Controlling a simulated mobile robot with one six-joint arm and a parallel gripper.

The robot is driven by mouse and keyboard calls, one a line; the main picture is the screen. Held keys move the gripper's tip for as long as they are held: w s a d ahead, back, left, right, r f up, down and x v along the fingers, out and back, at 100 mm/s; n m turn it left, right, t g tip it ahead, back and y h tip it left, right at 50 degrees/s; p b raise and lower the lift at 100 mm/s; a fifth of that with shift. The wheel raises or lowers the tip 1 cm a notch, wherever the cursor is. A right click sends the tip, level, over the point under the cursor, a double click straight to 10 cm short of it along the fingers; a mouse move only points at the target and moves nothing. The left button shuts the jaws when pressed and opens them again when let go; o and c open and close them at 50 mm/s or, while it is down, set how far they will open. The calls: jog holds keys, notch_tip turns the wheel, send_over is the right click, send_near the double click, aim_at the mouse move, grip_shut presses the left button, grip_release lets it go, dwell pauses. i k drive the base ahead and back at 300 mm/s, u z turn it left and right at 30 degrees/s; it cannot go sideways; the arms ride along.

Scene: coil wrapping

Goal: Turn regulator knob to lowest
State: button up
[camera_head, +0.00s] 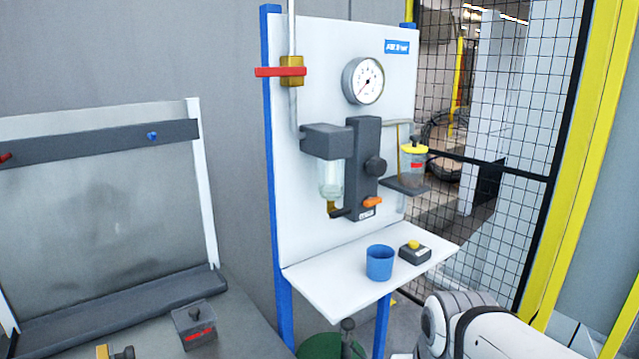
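The regulator is a dark grey block (361,139) on the white panel (310,234). Its round dark knob (375,167) sticks out at the block's right side. A round pressure gauge (363,81) is above it; its needle seems to point to the lower left, but the reading is too small to tell. A clear bowl (331,180) hangs under the housing left of the block. An orange lever (373,202) is below the knob. White and dark parts of my arm show at the bottom right, well below the knob. My gripper's fingers are not visible.
A blue cup (380,263) and a dark box with a yellow button (413,246) are on the white shelf (328,292) below. A yellow-lidded jar (412,165) stands right of the knob. A red valve handle (281,71) is upper left. Mesh fencing (510,200) is at right.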

aim_at(377, 166)
jog(key=z, duration=0.15)
jog(key=k, duration=0.35)
jog(key=i, duration=0.9)
jog(key=z, duration=0.65)
